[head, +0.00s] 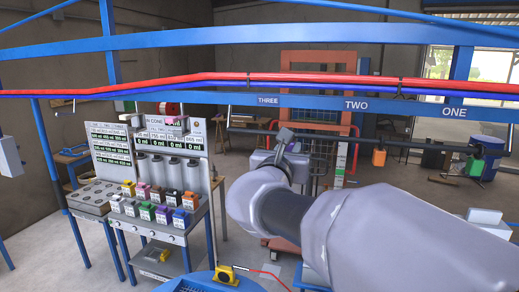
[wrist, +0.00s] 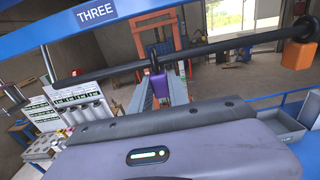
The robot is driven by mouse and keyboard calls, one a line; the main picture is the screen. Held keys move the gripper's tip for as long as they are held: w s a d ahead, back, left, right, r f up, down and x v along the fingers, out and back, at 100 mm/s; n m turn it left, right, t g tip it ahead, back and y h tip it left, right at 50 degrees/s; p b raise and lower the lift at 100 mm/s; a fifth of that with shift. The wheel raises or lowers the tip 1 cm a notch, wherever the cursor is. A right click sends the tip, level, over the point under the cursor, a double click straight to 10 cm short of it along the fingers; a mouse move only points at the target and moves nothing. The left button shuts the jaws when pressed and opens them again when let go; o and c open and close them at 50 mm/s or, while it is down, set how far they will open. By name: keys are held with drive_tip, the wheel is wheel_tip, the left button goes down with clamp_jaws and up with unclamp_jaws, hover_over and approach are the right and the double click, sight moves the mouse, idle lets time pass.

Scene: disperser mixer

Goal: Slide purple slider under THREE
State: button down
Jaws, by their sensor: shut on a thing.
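The purple slider (wrist: 158,84) hangs from the black rod (wrist: 215,55) in the wrist view. My gripper (wrist: 159,92) has its two fingers shut on it, one at each side. In the head view my gripper (head: 285,138) is up at the rod, slightly right of and below the THREE label (head: 268,100); the slider is not clearly seen there. In the wrist view the THREE label (wrist: 96,12) is on the blue beam, up and left of the slider.
An orange slider (head: 380,157) hangs right of my gripper, below TWO (head: 357,105). A green slider (head: 475,166) hangs farther right, below ONE (head: 454,112). A dispenser stand (head: 165,215) with several coloured blocks stands at left. The rod looks clear left of my gripper.

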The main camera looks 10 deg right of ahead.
drive_tip(key=shift+a, duration=0.1)
drive_tip(key=a, duration=0.1)
drive_tip(key=w+a, duration=0.1)
drive_tip(key=a, duration=0.1)
drive_tip(key=w+a, duration=0.1)
drive_tip(key=a, duration=0.1)
drive_tip(key=shift+w+a, duration=0.15)
drive_tip(key=shift+a, duration=0.05)
drive_tip(key=c, duration=1.2)
unclamp_jaws()
drive_tip(key=shift+c, duration=0.2)
drive_tip(key=b+v, duration=0.3)
drive_tip(key=v, duration=1.4)
drive_tip(key=shift+s, duration=0.25)
